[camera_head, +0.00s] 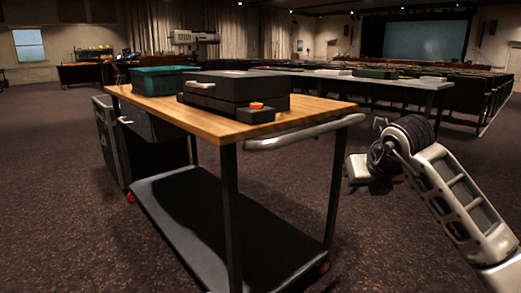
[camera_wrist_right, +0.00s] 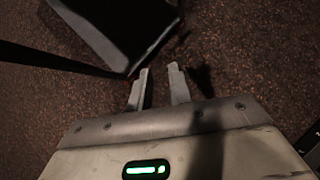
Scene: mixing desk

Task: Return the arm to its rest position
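My right arm (camera_head: 455,200) comes in from the right in the head view, bent, with its dark wrist joint beside the cart's right end. My right gripper (camera_wrist_right: 159,70) shows its two grey fingers in the right wrist view, with a gap between the tips and nothing in it. The fingers point toward the dark carpet. In the head view the pale gripper end (camera_head: 358,169) is right of the cart's front leg, apart from it; its fingers are not clear there. My left arm and gripper are not in view.
A wheeled cart (camera_head: 215,125) with a wooden top carries a black case (camera_head: 235,88) and a teal bin (camera_head: 160,80). Its black lower shelf (camera_head: 230,225) also shows in the wrist view (camera_wrist_right: 115,30). A long table (camera_head: 390,85) stands behind. Carpet right of the cart is open.

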